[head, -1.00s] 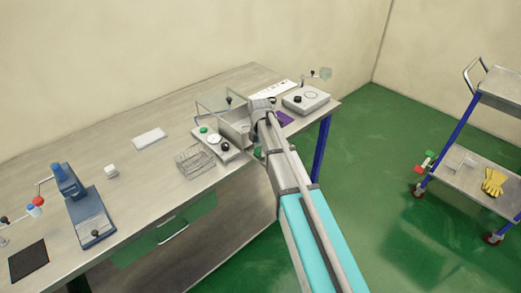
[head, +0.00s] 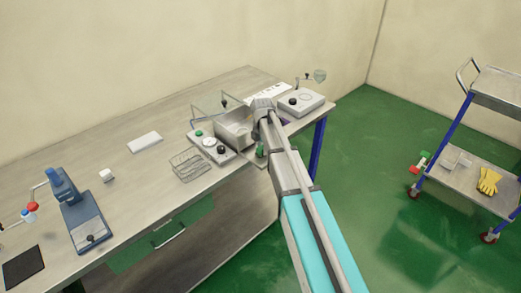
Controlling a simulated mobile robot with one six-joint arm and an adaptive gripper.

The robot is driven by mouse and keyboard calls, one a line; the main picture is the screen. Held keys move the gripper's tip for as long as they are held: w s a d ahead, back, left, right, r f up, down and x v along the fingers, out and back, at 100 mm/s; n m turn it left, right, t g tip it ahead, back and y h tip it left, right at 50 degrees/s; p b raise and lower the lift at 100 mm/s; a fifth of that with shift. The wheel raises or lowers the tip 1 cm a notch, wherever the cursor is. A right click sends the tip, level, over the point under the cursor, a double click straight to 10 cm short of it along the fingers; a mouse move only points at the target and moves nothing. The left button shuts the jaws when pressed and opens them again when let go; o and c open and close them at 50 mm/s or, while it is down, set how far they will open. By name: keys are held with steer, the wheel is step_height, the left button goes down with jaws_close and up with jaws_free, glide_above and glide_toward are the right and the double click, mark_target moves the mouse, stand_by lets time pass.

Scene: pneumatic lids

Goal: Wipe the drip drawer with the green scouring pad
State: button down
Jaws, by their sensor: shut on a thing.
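My gripper (head: 260,146) is at the front edge of the bench, beside the steel apparatus (head: 234,130). Its fingers are mostly hidden by my own arm. A small green piece, which looks like the green scouring pad (head: 260,151), shows at the gripper's end, left of the arm. The gripper is shut on it. The apparatus has a clear raised lid, a green knob and a black knob. The drip drawer cannot be made out; my arm covers the area right of the apparatus. I cannot tell whether the pad touches anything.
A wire basket (head: 189,163) stands left of the apparatus. A grey box with a dark knob (head: 301,102) stands at the bench's right end, with a purple item partly hidden by my arm. A blue device (head: 80,215) is at left. A trolley (head: 465,175) with yellow gloves stands right.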

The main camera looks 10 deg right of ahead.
steer(key=shift+w+d, duration=0.2)
steer(key=shift+w+d, duration=0.95)
steer(key=shift+d, duration=0.3)
steer(key=shift+w+d, duration=0.5)
steer(key=shift+d, duration=0.15)
steer(key=shift+w+d, duration=0.45)
steer(key=shift+d, duration=0.2)
steer(key=shift+r+p, duration=0.2)
steer(key=shift+p, duration=0.1)
step_height(320, 180, up, 6)
steer(key=p, duration=0.5)
steer(key=shift+f+p, duration=0.1)
steer(key=shift+p, duration=0.3)
step_height(320, 180, up, 3)
steer(key=p, duration=0.3)
